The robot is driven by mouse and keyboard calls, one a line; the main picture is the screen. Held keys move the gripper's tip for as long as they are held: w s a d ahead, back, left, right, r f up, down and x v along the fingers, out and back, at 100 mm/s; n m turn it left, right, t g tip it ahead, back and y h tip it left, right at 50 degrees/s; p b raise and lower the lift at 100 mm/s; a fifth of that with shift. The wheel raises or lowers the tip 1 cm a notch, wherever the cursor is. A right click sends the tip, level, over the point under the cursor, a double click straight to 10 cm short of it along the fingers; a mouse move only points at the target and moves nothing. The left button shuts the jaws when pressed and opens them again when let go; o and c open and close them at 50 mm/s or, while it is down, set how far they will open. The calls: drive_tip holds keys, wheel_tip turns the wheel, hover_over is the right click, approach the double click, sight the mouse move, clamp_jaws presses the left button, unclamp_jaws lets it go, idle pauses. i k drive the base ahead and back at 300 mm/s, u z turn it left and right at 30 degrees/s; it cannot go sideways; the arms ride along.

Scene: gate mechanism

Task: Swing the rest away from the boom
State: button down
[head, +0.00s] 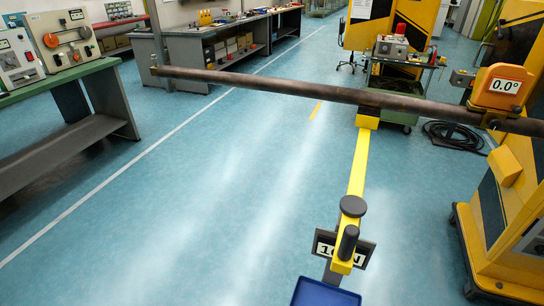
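A label plate (367,254) behind the grip is partly hidden. My gripper is not in view.
A yellow cabinet (515,215) on casters stands at the right. A green-topped bench (60,80) with instruments stands at the left. A cart (397,75) and a coiled black cable (453,136) are beyond the boom. The blue floor left of the rest is clear.

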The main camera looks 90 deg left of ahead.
sight(352, 206)
drive_tip(key=u, duration=2.2)
drive_tip(key=i, duration=0.5)
drive_tip(key=u, duration=0.75)
drive_tip(key=k, duration=0.8)
drive_tip(key=z, duration=0.75)
drive_tip(key=i, duration=1)
